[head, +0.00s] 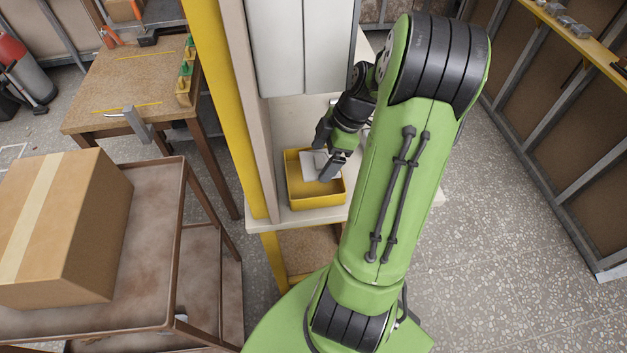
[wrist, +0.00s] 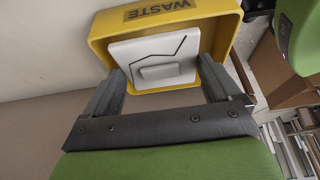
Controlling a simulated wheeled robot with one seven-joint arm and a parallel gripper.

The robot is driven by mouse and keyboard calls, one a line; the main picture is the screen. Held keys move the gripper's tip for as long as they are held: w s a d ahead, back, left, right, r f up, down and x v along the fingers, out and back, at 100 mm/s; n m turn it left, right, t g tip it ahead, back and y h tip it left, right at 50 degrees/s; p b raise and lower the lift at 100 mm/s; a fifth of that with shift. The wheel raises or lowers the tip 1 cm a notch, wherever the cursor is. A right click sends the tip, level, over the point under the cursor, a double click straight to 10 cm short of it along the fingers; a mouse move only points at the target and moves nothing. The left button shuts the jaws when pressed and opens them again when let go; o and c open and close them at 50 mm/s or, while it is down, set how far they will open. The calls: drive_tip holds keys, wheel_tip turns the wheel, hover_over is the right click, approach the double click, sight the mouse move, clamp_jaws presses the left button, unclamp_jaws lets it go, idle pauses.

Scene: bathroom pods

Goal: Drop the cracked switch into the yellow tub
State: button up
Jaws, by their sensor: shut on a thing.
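The cracked switch (wrist: 152,54) is a white square plate with a raised rocker and a dark jagged crack line. My gripper (wrist: 165,82) is shut on it, with one finger at each side of the plate. The yellow tub (wrist: 225,40), marked WASTE, is behind and around the switch in the wrist view. In the head view the tub (head: 318,202) stands on a pale shelf, and my gripper (head: 329,163) is over its opening with the switch (head: 313,162) between the fingers. I cannot tell whether the switch touches the tub floor.
The pale shelf (head: 283,217) has a yellow post (head: 222,110) and a panel at its left, and a white cabinet (head: 300,50) above. A cart with a cardboard box (head: 62,228) stands at left. A workbench (head: 125,88) is behind it. The floor at right is clear.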

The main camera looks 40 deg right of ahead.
drive_tip(key=o, duration=0.8)
drive_tip(key=shift+r, duration=0.1)
drive_tip(key=shift+c, duration=0.2)
drive_tip(key=p+v, duration=0.5)
drive_tip(key=v, duration=1)
drive_tip(key=shift+s+r+p, duration=0.15)
drive_tip(key=shift+r+p, duration=0.15)
